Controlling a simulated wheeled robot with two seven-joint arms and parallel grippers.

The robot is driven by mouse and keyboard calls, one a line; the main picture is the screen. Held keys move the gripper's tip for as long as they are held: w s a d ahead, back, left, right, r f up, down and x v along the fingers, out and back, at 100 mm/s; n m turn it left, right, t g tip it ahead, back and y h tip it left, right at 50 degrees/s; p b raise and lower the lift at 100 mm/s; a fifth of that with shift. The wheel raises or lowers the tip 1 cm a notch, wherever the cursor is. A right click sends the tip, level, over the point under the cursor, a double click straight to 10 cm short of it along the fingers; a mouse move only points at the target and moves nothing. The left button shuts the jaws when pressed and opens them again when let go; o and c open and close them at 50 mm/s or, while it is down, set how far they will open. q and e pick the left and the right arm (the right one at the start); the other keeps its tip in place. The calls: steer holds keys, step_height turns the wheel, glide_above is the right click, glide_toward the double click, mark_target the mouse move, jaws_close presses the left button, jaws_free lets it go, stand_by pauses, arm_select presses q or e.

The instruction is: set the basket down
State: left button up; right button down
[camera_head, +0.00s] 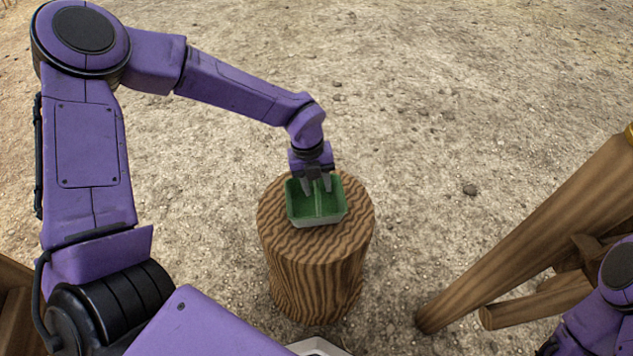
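The basket (318,217) is a small green open tray with a pale front wall and a thin bar across its middle. It stands upright on the flat top of a round wooden stump (316,275), near the middle of the view. My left gripper (318,188) points down into the basket from its far side. Its two fingers are apart, one on each side of the middle bar, with a visible gap between them. Contact between fingers and bar cannot be made out. The basket looks empty. My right arm shows only in part at the lower right corner; its gripper is out of view.
The stump top has bare room around the basket on all sides. A wooden frame of thick round poles (540,235) leans at the right. Brown wood (15,300) shows at the lower left edge. Open gravelly ground (450,90) surrounds the stump.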

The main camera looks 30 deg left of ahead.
arm_select(q)
steer(key=shift+r, duration=0.35)
step_height(320, 180, up, 11)
steer(key=a+p, duration=0.2)
steer(key=shift+r, duration=0.2)
